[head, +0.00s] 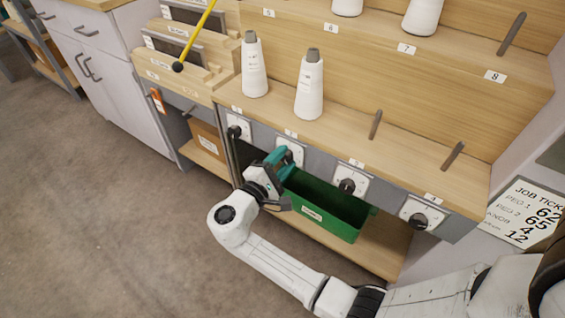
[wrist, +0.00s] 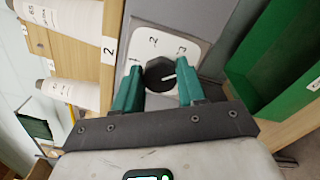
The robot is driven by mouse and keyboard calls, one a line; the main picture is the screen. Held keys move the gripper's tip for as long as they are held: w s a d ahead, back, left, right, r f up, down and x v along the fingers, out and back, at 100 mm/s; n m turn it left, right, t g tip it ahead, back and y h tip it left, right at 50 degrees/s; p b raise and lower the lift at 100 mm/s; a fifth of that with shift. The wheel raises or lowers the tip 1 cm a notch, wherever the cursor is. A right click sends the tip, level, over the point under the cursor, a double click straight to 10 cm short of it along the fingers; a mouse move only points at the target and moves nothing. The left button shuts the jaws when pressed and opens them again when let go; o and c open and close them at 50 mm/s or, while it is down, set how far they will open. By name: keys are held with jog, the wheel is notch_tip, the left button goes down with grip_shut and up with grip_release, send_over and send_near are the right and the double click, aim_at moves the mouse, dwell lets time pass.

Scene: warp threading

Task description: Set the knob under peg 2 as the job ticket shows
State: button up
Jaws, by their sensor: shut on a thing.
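My gripper (head: 285,160) has its teal fingers on either side of the dark knob (wrist: 160,75) under the label 2, also seen in the wrist view (wrist: 155,90), and is shut on it. The knob sits on a white plate (wrist: 158,42) with the numbers 1, 2 and 3 showing; the rest of the dial is hidden by my gripper. The knob's white mark points right in the wrist view, a little below the 3. The job ticket (head: 521,212) at the right reads peg 1: 62, peg 2: 65, knob: 4, and 12 on the last line; its right side is cut off.
White cones stand on the lower shelf at peg 1 (head: 254,65) and peg 2 (head: 309,85); two pegs to their right are bare. More knobs (head: 347,186) line the front. A green bin (head: 330,212) stands below, close beside my gripper. The floor at left is clear.

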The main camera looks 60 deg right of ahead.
jog(key=m+b, duration=0.1)
jog(key=m, duration=0.2)
jog(key=m+b, duration=0.1)
jog(key=shift+f+b, duration=0.25)
jog(key=shift+b, duration=0.1)
jog(key=shift+m+b, duration=1.05)
jog(key=shift+m, duration=0.65)
jog(key=shift+r, duration=0.1)
jog(key=shift+s, duration=0.1)
jog(key=o, duration=1.1)
jog(key=shift+c, duration=0.2)
jog(key=a+p, duration=0.1)
jog(key=a, duration=0.9)
jog(key=shift+s+a+p, duration=0.15)
jog(key=shift+a+p, duration=0.2)
jog(key=shift+a, duration=0.05)
